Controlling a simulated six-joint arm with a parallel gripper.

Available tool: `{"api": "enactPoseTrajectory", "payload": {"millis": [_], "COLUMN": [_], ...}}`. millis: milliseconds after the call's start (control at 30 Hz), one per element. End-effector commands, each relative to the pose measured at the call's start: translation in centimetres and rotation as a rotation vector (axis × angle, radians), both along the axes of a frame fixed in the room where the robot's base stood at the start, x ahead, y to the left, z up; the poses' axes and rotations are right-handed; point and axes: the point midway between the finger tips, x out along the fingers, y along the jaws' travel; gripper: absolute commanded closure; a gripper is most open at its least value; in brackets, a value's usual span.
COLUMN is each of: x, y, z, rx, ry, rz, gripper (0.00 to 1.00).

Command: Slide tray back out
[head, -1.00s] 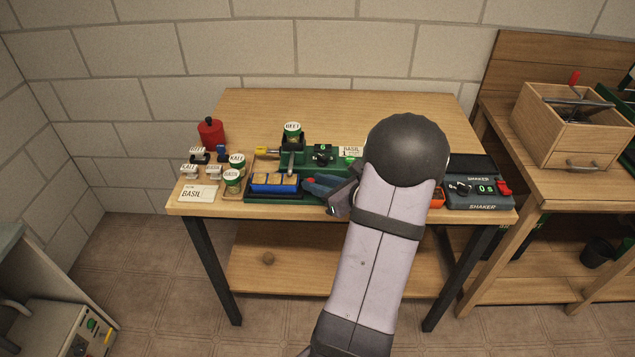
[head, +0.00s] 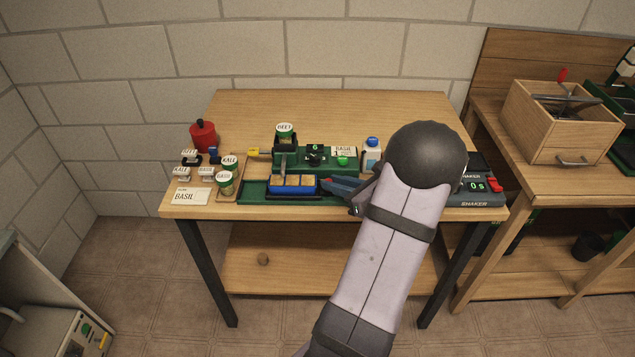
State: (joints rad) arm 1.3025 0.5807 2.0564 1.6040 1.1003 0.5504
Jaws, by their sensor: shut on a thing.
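The blue tray (head: 293,190) with tan-filled cells lies in the green track (head: 253,190) along the table's front. It sits roughly under the seeder's dispensing arm (head: 283,166), with bare track to its left. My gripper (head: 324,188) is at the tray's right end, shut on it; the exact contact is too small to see. A BEET jar (head: 284,133) stands on top of the green seeder (head: 318,158) behind the track. My arm hides the track's right end.
KALE (head: 229,162) and BASIL (head: 224,182) jars, small labelled items and a BASIL card (head: 189,196) stand at left, beside a red canister (head: 203,136). A white bottle (head: 371,156) and shaker (head: 478,195) are right, partly hidden by my arm. The back of the table (head: 330,110) is clear.

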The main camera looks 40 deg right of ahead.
Motion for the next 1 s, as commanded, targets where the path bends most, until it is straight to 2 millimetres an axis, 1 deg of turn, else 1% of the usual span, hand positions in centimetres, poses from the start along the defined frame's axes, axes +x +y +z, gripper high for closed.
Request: {"api": "enactPoseTrajectory", "payload": {"millis": [33,200,300,433,633,1000], "x": [-1.0,-3.7,-5.1,-6.4,-7.5,-7.8], "y": [-1.1,-3.8,-5.1,-6.4,-7.5,-7.9], "z": [0.1,0.1,0.0,0.0,0.0,0.0], "rx": [-0.001,-0.001,-0.001,-0.001,0.001,-0.003], "ry": [0.000,0.000,0.000,0.001,0.001,0.002], "rz": [-0.007,-0.005,-0.004,-0.002,-0.001,-0.004], "gripper": [1.00,1.00,1.00,1.00,1.00,1.00]}}
